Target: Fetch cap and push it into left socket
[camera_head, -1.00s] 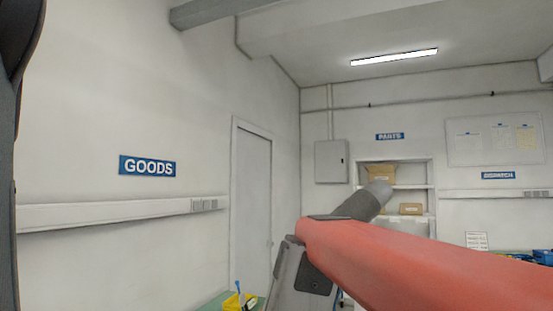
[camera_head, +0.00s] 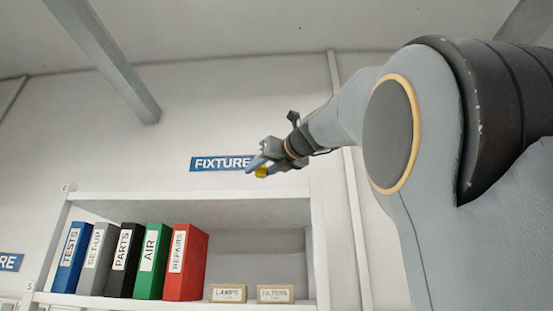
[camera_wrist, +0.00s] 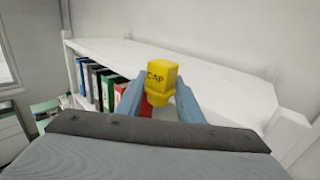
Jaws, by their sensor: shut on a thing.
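A yellow cap (camera_wrist: 161,78) with the word "Cap" on it sits between the two fingers of my gripper (camera_wrist: 160,103) in the wrist view. My gripper is shut on it. In the head view my gripper (camera_head: 258,165) is raised in front of the "FIXTURE" sign, and a bit of the yellow cap (camera_head: 262,172) shows at its fingertips. No socket shows in either view.
A white shelf unit (camera_head: 190,195) holds several coloured binders (camera_head: 185,262) and two small boxes (camera_head: 275,294). Its bare top (camera_wrist: 220,85) lies beyond my gripper in the wrist view. A green surface (camera_wrist: 45,108) shows at lower left.

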